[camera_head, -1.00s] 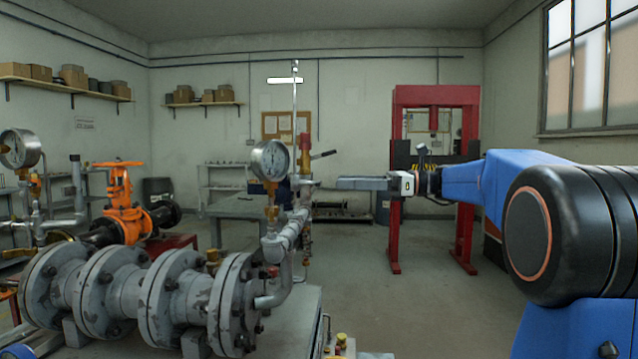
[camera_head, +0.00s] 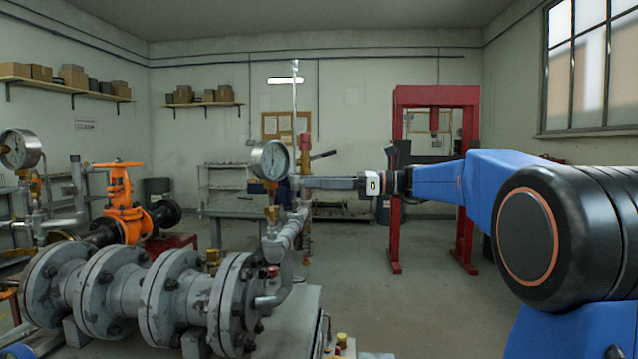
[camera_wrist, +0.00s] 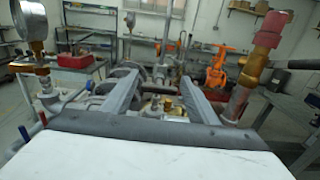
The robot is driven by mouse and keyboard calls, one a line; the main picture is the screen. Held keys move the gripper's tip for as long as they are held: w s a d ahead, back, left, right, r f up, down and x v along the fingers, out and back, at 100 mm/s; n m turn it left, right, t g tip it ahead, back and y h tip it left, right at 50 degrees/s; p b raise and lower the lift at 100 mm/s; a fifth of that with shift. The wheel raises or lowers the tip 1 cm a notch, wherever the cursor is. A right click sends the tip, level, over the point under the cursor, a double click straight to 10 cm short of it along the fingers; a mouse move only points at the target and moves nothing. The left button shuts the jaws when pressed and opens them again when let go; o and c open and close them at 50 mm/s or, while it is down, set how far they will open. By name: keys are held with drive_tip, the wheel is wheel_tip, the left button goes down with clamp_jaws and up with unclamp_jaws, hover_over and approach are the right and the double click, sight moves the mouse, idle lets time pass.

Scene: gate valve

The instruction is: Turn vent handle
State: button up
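My gripper (camera_head: 328,183) reaches left from the blue arm to the pipework behind the pressure gauge (camera_head: 270,160). In the wrist view, my gripper (camera_wrist: 158,84) has its two grey fingers well apart. Between them is a valve fitting with brass parts (camera_wrist: 155,107) and a short dark bar (camera_wrist: 160,89) lying across the gap. The bar may be the vent handle; I cannot tell whether either finger touches it. In the head view, the gauge and pipe partly hide the fingertips, and the bar cannot be made out.
A red and brass relief fitting (camera_wrist: 259,58) with a dark lever (camera_wrist: 303,64) stands close to the right finger. A gauge (camera_wrist: 30,35) stands at left. The orange valve (camera_head: 121,195) and flanged pipe (camera_head: 120,290) lie left; a red press (camera_head: 398,215) stands behind.

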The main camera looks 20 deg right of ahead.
drive_tip(key=c, duration=0.7)
drive_tip(key=shift+c, duration=0.2)
drive_tip(key=shift+n, duration=0.3)
drive_tip(key=n, duration=0.8)
drive_tip(key=shift+s, duration=0.15)
drive_tip(key=n, duration=0.4)
drive_tip(key=shift+f+n, duration=0.1)
drive_tip(key=shift+n, duration=0.2)
drive_tip(key=shift+a+f+n, duration=0.1)
drive_tip(key=shift+n, duration=1.7)
